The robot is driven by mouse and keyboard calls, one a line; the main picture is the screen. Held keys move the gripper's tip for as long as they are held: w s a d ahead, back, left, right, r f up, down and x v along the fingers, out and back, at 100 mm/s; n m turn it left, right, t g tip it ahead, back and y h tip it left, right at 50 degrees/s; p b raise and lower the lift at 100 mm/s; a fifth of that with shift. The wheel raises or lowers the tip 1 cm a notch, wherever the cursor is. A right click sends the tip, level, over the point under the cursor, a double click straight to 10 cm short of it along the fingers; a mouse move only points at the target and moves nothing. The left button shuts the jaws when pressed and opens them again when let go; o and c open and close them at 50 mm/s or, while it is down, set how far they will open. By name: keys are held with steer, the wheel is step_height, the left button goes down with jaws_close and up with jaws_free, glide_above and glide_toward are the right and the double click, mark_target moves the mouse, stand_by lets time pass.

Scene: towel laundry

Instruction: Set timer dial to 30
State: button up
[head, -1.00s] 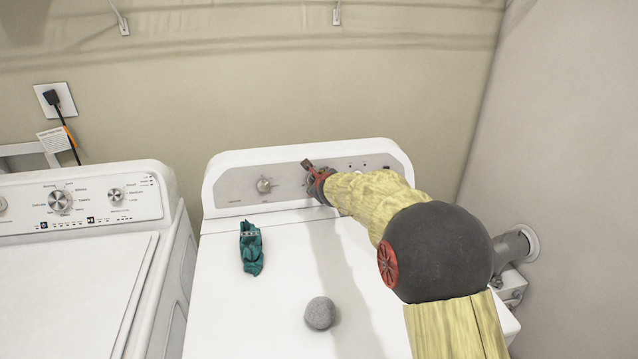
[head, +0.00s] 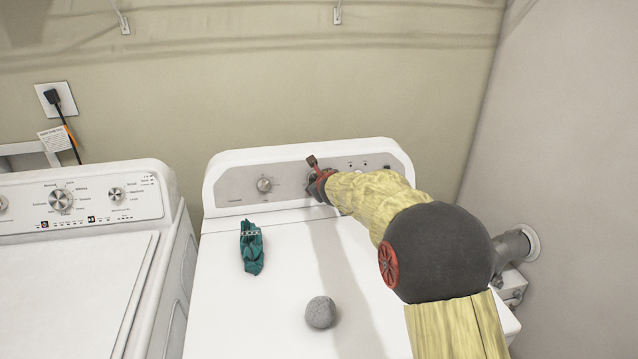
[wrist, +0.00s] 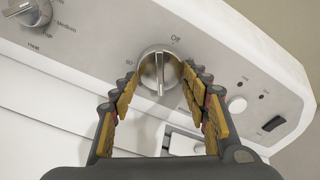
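The timer dial (wrist: 158,71) is a round silver knob with a raised bar across it, on the dryer's grey control panel (wrist: 100,32). In the wrist view its bar stands nearly upright, with "Off" printed above it, a little to the right, and a small number to its left that is hard to read. My gripper (wrist: 160,80) is open, with one yellow-padded finger on each side of the dial. I cannot tell whether either finger touches it. In the head view my gripper (head: 317,188) is at the panel and hides this dial.
A second dial (head: 264,185) sits left on the same panel and also shows in the wrist view (wrist: 27,10). A teal cloth item (head: 251,248) and a grey ball (head: 320,312) lie on the dryer top (head: 285,285). A washer (head: 75,270) stands left.

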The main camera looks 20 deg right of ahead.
steer(key=o, duration=0.3)
steer(key=v, duration=1.2)
stand_by(0.4)
steer(key=s+a+r+n+g+y+p, duration=0.1)
steer(key=s+a+r+n+y+p, duration=0.45)
steer(key=s+a+n, duration=0.9)
steer(key=s+n+g+h, duration=0.1)
steer(key=s+n, duration=0.5)
steer(key=s, duration=0.2)
steer(key=s+f+n+g+p, duration=0.1)
steer(key=s+n+g, duration=0.1)
steer(key=s+n, duration=0.4)
steer(key=s+f+n+g+h, duration=0.1)
steer(key=s+n, duration=0.5)
steer(key=s, duration=0.6)
steer(key=shift+d+f+g+h+p, duration=0.15)
steer(key=shift+f+g+h+p, duration=0.15)
steer(key=shift+g, duration=0.3)
